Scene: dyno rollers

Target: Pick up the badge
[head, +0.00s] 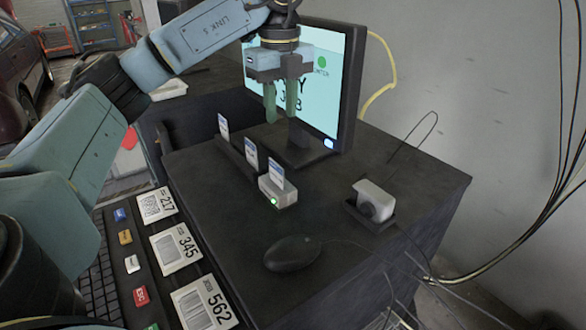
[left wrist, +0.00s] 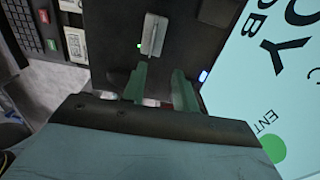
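Three white and blue badges stand upright in the head view. The back badge (head: 223,124) and the middle badge (head: 251,154) stand in a dark rack (head: 236,158). The front badge (head: 276,172) stands in a light grey reader (head: 281,196) with a green light. Which badge the task means, I cannot tell. My left gripper (head: 281,108) points down in front of the monitor, above and behind the badges. Its green fingers are apart and empty. In the left wrist view the fingers (left wrist: 160,88) point toward the grey reader (left wrist: 153,36). My right gripper is not in view.
The monitor (head: 330,85) stands close behind my left gripper. A mouse (head: 292,253) and a grey device in a dark holder (head: 375,197) are on the desk. Number cards (head: 176,248) and a keyboard (head: 98,290) lie at the left. Cables hang at the right.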

